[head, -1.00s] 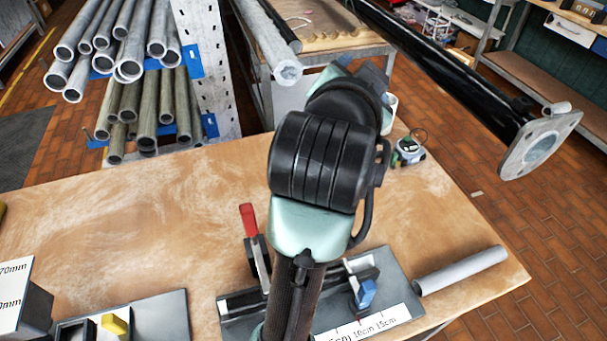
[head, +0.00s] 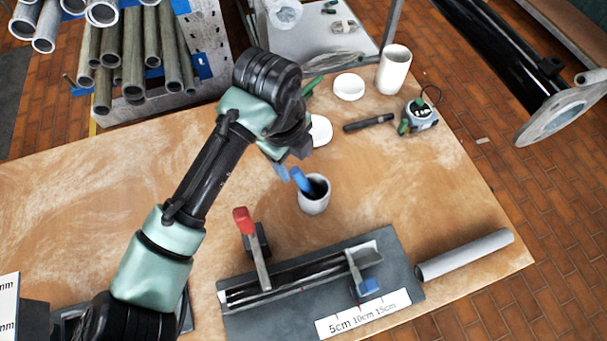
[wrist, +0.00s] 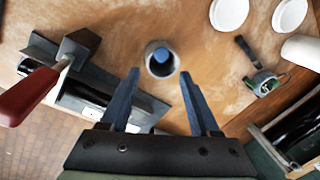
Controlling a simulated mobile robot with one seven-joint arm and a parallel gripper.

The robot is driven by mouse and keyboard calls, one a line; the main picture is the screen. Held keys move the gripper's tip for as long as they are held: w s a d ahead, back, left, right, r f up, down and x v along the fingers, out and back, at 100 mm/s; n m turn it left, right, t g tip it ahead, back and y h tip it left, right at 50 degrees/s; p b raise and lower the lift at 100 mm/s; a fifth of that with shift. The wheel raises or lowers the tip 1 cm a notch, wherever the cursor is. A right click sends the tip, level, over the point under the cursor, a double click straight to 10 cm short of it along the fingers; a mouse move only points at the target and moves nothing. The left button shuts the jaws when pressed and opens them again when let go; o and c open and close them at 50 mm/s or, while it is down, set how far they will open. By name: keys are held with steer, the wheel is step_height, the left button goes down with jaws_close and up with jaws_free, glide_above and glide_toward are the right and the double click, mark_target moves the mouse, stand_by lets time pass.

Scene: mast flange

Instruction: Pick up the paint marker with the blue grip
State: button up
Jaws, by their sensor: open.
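The paint marker's blue end (head: 301,181) sticks up out of a small grey-white cup (head: 315,204) on the wooden bench. In the wrist view the blue end (wrist: 161,57) shows inside the dark mouth of the cup (wrist: 149,69); the marker's lower part is hidden. My gripper (wrist: 159,74) is open and empty, its two blue-grey fingers spread with the cup beyond and between their tips. In the head view my gripper (head: 283,172) is just left of the blue end; whether they touch I cannot tell.
A fixture with a red-handled clamp (head: 245,222) and a ruler (head: 364,314) stands in front of the cup. A grey tube (head: 464,256) lies right.

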mark_target(302, 179)
steer(key=f, duration=0.3)
steer(key=shift+w+d, duration=0.2)
steer(key=shift+w, duration=0.05)
steer(key=shift+d+f+p, duration=0.15)
steer(key=shift+f+p, duration=0.35)
steer(key=shift+f, duration=0.25)
steer(key=f, duration=0.3)
steer(key=f+p, duration=0.1)
steer(key=shift+w+d+f, duration=0.1)
steer(key=shift+d+f, duration=0.05)
steer(key=shift+d, duration=0.25)
jaws_close()
